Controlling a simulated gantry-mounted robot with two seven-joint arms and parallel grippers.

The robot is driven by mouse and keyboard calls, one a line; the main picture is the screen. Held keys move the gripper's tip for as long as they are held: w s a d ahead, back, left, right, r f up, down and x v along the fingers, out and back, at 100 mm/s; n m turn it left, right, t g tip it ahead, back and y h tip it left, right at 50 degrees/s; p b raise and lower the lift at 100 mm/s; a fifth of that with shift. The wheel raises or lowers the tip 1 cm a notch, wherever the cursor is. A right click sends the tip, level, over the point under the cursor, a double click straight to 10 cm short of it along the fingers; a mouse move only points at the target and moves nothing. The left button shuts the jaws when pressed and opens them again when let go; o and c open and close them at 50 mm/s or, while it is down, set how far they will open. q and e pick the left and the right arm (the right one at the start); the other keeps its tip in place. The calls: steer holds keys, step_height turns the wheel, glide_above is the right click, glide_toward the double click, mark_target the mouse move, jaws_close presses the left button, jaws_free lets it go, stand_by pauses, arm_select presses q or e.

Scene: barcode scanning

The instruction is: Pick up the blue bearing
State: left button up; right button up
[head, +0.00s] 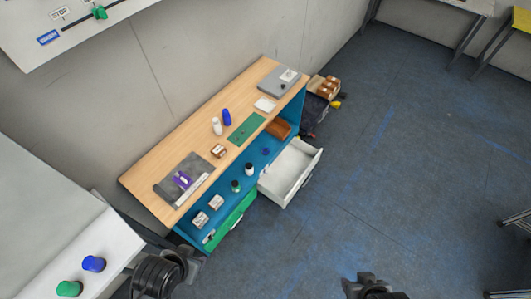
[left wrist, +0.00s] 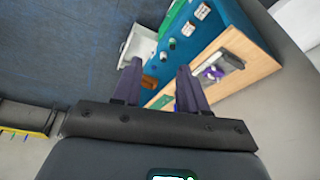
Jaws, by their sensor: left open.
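A small dark-blue round piece (head: 266,151), which looks like the blue bearing, lies on the blue shelf under the wooden top, left of the brown bin; it is too small to make out fully. My left gripper (left wrist: 159,85) is open and empty in the left wrist view, its two dark fingers apart, with the bench seen beyond them. My left arm's dark end shows at the lower left of the head view, in front of the bench and apart from the shelf. My right gripper (head: 370,287) is at the bottom edge, over the floor, far from the bench; its jaws are unclear.
The wooden bench top (head: 155,178) holds a blue bottle (head: 227,117), a white bottle (head: 216,126), a green mat (head: 246,129) and a grey scale (head: 277,81). An open white drawer (head: 291,172) juts out below the shelf. Small bottles and boxes stand on the shelf. Floor in front is clear.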

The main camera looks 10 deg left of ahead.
stand_by(0.3)
arm_select(q)
steer(key=o, duration=1)
steer(key=shift+c, duration=0.2)
